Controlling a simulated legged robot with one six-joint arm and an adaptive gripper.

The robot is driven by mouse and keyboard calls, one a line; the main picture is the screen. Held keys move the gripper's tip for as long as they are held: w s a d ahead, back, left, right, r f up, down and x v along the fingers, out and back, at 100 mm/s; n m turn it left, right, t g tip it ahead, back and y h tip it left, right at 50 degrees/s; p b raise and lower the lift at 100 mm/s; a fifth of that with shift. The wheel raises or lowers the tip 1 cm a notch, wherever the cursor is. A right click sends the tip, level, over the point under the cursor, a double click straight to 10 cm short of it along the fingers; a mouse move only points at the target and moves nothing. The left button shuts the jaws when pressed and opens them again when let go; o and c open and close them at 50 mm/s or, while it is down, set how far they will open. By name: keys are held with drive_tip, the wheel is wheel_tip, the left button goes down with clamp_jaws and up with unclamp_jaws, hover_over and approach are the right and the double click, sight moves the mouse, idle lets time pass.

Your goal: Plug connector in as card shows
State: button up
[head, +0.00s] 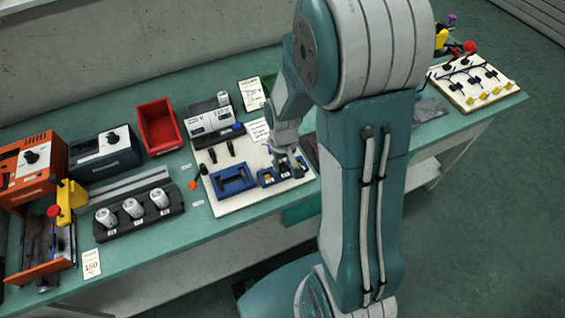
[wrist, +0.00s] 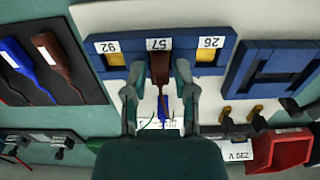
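My gripper (wrist: 160,72) is open, a finger on each side of the connector with gaps between. In the head view my gripper (head: 284,156) is over the socket block (head: 268,179), partly hiding it.
A blue frame (wrist: 268,72) is beside the socket block. A blue plug (wrist: 17,53) and a brown plug (wrist: 50,55) lie on a dark pad (wrist: 75,82). A red bin (head: 158,126), grey instruments and white cylinders (head: 133,208) crowd the bench's left side.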

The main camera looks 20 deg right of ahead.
drive_tip(key=shift+r, duration=2.2)
drive_tip(key=o, duration=0.6)
drive_tip(key=shift+c, duration=0.2)
drive_tip(key=shift+r, duration=1.5)
drive_tip(key=shift+c, duration=0.3)
